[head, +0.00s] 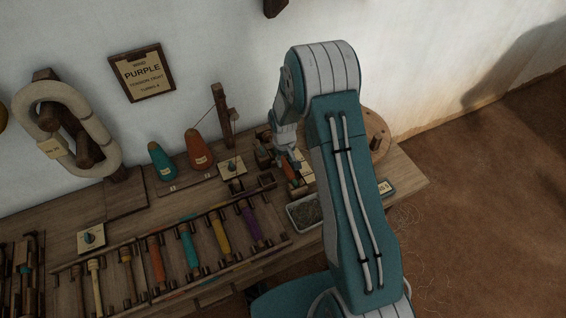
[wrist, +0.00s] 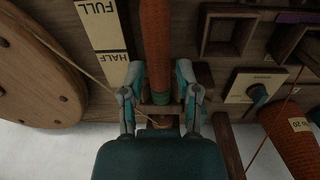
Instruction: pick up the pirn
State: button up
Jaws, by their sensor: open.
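An orange-wound pirn (wrist: 156,45) with a green band near its base lies lengthwise between the two fingers of my gripper (wrist: 160,84) in the wrist view. One teal-grey finger is on each side, with a narrow gap on the left; contact on the right cannot be told. My gripper is open. In the head view, my gripper (head: 287,150) is low over the right part of the bench, beside the orange pirn (head: 291,172), partly hidden by my arm. Other pirns lie in a rack: orange (head: 156,265), teal (head: 189,245), yellow (head: 220,236) and purple (head: 251,222).
A FULL/HALF gauge (wrist: 102,22) and a wooden wheel (wrist: 35,70) flank the pirn on the left. A knob on a card (wrist: 258,93) and an orange cone (wrist: 296,135) are on the right. A metal tray (head: 304,212) stands in front. A wall sign (head: 142,73) reads PURPLE.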

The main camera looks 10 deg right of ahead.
aim_at(286, 166)
jog(key=f, duration=0.4)
jog(key=shift+d+f, duration=0.25)
jog(key=shift+f, duration=0.05)
grip_shut()
jog(key=shift+r, duration=0.1)
